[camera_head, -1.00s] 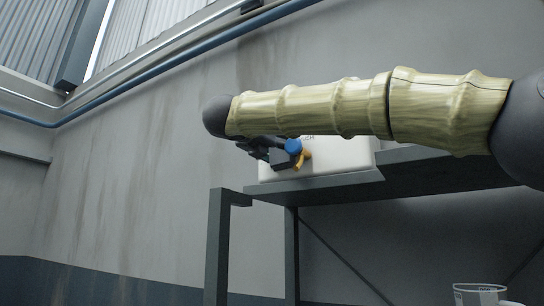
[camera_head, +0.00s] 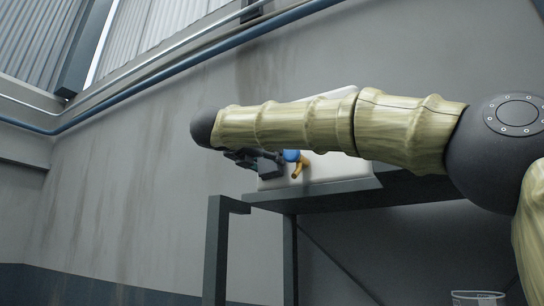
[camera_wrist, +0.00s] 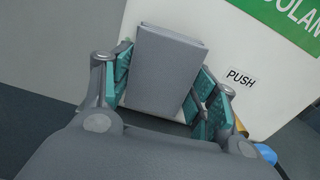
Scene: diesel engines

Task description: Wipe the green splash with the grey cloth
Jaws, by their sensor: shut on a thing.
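In the wrist view, my gripper (camera_wrist: 163,88) is shut on the grey cloth (camera_wrist: 168,65), a folded, flat-looking grey pad standing between the teal finger pads. In the head view, my gripper (camera_head: 252,160) shows dark and partly hidden below the end of my arm, in front of the left end of the shelf. I cannot make out the cloth there. The green splash is not in view in either picture.
A white container (camera_head: 325,168) stands on the dark metal shelf (camera_head: 320,195). The wrist view shows its green label (camera_wrist: 290,20). Its blue tap (camera_head: 291,155) with yellow spout (camera_head: 299,167) is close beside my gripper. A clear beaker (camera_head: 478,298) shows at lower right.

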